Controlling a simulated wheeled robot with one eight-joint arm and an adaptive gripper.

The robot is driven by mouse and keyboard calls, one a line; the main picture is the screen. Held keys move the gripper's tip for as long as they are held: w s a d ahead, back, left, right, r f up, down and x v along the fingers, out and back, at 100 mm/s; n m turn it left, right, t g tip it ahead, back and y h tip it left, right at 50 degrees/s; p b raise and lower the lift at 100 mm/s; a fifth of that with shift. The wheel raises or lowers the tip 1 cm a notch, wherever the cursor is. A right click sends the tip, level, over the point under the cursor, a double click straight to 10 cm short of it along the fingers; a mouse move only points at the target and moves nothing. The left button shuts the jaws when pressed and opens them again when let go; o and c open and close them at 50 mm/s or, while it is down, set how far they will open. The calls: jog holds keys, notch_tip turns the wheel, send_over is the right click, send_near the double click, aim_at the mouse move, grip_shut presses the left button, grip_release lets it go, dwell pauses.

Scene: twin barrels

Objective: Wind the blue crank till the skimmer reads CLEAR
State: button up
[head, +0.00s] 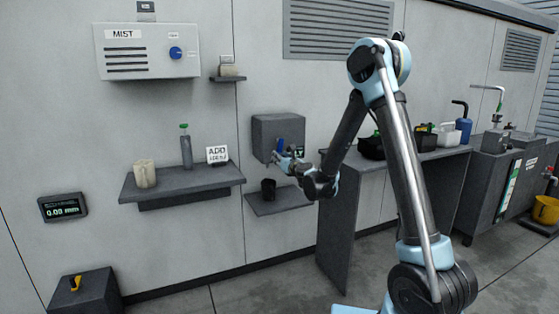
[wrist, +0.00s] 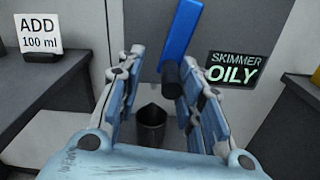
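The blue crank (wrist: 180,38) has a flat blue arm with a dark round handle (wrist: 171,76) at its lower end. It also shows in the head view (head: 280,145) on the front of the grey skimmer box (head: 277,124). The skimmer display (wrist: 235,70) reads OILY in green; in the head view my gripper partly hides it. My gripper (wrist: 163,60) is open at the crank, with the handle between its fingers. The handle is close to the right finger, and a clear gap shows on the left. In the head view my gripper (head: 284,158) is just below the crank arm.
A dark cup (wrist: 151,125) stands on a small shelf (head: 292,200) below the skimmer box. An "ADD 100 ml" sign (wrist: 40,32) stands on the shelf to the left (head: 180,184), with a bottle (head: 185,150) and a beige jug (head: 145,174). A bench (head: 343,172) stands to the right.

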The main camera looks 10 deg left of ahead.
jog(key=v, duration=1.1)
jog(key=shift+s+d, duration=0.3)
jog(key=shift+c, duration=0.5)
